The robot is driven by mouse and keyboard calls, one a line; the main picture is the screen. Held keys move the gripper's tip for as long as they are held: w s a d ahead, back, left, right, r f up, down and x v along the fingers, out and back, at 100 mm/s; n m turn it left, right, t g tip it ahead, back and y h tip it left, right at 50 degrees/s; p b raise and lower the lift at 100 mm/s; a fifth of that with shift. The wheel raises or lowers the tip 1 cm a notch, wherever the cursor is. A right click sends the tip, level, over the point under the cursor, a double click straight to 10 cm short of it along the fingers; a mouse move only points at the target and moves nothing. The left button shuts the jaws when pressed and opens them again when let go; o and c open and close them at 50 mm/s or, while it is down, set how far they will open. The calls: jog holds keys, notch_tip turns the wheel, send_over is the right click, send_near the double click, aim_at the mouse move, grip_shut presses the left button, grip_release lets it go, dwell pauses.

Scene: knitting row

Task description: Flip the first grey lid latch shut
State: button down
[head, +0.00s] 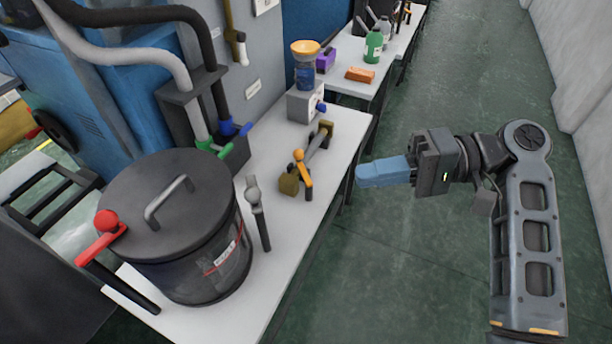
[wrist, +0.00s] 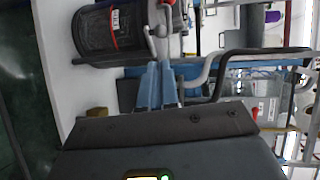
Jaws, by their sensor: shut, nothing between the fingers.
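A large dark drum (head: 190,250) with a flat lid (head: 150,200) and a bar handle stands on the near end of the white table. My gripper (head: 362,175) has blue fingers, which are shut and empty. It hangs over the aisle, right of the table and apart from the latch.
A red-knobbed lever (head: 104,228) is at the drum's left. An orange-handled valve piece (head: 302,170) and a grey box with a yellow-topped jar (head: 305,65) stand farther along the table (head: 285,225). Hoses and a blue cabinet are behind.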

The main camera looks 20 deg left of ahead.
aim_at(252, 187)
jog(key=shift+d, duration=0.1)
jog(key=p+x, duration=0.2)
jog(key=x, duration=1.2)
jog(key=shift+p, duration=0.4)
